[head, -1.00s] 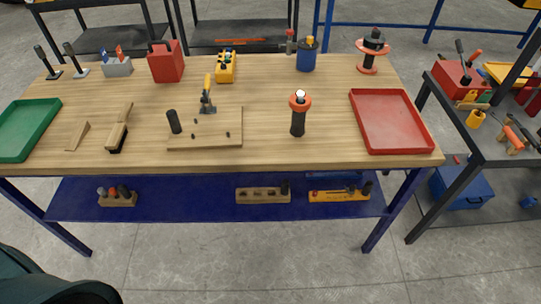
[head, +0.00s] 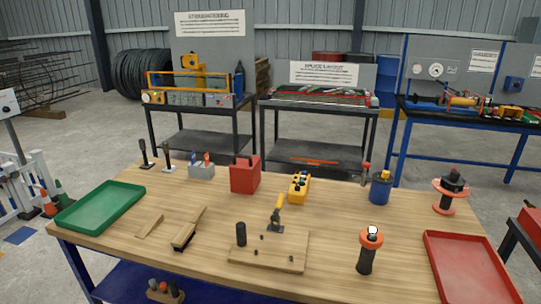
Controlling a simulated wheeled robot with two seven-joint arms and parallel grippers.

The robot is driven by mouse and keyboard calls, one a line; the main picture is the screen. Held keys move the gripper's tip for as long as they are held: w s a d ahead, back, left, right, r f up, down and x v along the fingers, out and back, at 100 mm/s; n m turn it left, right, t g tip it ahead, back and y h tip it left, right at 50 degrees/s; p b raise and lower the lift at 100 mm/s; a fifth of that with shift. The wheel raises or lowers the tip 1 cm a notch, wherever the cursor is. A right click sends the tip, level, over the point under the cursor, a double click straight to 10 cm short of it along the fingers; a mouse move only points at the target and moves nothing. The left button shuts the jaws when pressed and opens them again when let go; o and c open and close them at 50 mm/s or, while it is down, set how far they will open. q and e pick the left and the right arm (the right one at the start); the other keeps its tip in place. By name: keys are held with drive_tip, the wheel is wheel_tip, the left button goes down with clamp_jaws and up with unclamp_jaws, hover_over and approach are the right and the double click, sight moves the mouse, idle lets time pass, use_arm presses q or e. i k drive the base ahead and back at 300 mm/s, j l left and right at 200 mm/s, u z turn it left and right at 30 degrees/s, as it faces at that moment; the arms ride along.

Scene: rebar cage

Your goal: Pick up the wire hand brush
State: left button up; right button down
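The wire hand brush (head: 187,232) lies on the wooden workbench (head: 340,212), left of the middle. It has a pale wooden handle pointing away to the upper right and a wider block with dark bristles at the near end. It lies between a small wooden wedge and a wooden board and appears apart from both. Neither of my grippers is in view.
The wooden wedge (head: 149,225) is left of the brush; the board (head: 268,252) with a clamp is right. A green tray (head: 102,205) is at left, a red tray (head: 470,270) at right. A red box (head: 245,173) and grey caddy (head: 201,171) stand behind.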

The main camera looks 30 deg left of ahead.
sight(184, 238)
drive_tip(key=u, duration=1.65)
